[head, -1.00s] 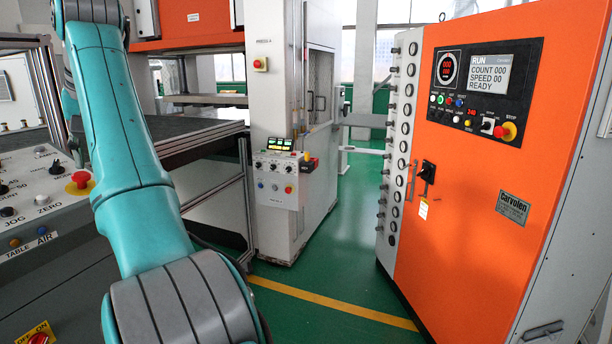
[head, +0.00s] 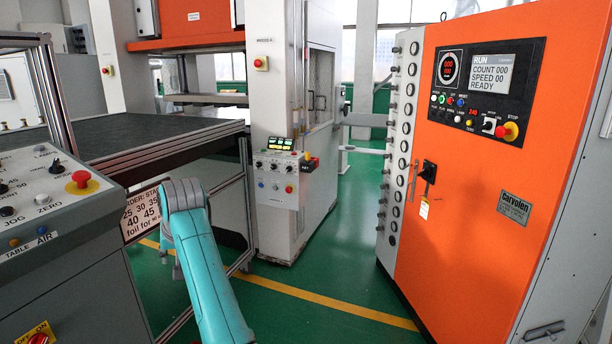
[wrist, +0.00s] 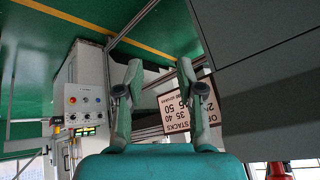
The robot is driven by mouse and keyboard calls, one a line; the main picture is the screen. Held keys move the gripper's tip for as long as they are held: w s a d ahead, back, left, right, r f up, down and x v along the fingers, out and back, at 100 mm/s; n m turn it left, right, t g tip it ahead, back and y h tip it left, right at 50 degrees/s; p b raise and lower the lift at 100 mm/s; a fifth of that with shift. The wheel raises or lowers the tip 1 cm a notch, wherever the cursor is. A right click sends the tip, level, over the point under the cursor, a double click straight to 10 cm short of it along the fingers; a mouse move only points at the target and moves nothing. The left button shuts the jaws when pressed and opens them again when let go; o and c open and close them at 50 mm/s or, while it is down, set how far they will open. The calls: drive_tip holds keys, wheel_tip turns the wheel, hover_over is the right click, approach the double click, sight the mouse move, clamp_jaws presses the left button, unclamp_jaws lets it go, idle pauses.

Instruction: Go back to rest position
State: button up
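My gripper (wrist: 157,78) shows in the wrist view with its two fingers spread apart and nothing between them. It is open and empty. In the head view my teal arm stands low at the bottom middle, and the gripper itself cannot be made out there. No foil tray shows in either view.
A grey control panel (head: 45,190) with a red button stands at the left beside a dark-topped table (head: 110,140). A white machine column (head: 275,130) stands in the middle. An orange cabinet (head: 480,190) fills the right. Green floor (head: 335,255) lies clear between them.

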drive_tip(key=s+d+f+t, duration=0.1)
drive_tip(key=d+f, duration=0.4)
drive_tip(key=f, duration=0.3)
drive_tip(key=d+f+m, duration=0.1)
drive_tip(key=d+f, duration=0.3)
drive_tip(key=f, duration=0.5)
drive_tip(key=s+d+f+t, duration=0.1)
drive_tip(key=d+f, duration=0.4)
drive_tip(key=f, duration=0.3)
drive_tip(key=s+d+f+m+t+h, duration=0.1)
drive_tip(key=s+d+f+m+t, duration=0.15)
drive_tip(key=s+d+f, duration=1.35)
drive_tip(key=s+d+r+t+h, duration=0.1)
drive_tip(key=s+d+t, duration=0.1)
drive_tip(key=s+d, duration=0.7)
drive_tip(key=s+d+r+t+h, duration=0.1)
drive_tip(key=s+d, duration=0.4)
drive_tip(key=s, duration=0.9)
drive_tip(key=s+d+r+t, duration=0.1)
drive_tip(key=s+d+r, duration=0.1)
drive_tip(key=s+r, duration=0.7)
drive_tip(key=s+d+r+m+t+h, duration=0.1)
drive_tip(key=s+d+r, duration=0.2)
drive_tip(key=s+r, duration=0.5)
drive_tip(key=shift+s+d+r+h, duration=0.15)
drive_tip(key=shift+s+r+h, duration=0.2)
drive_tip(key=shift+s, duration=0.45)
drive_tip(key=shift+t, duration=0.25)
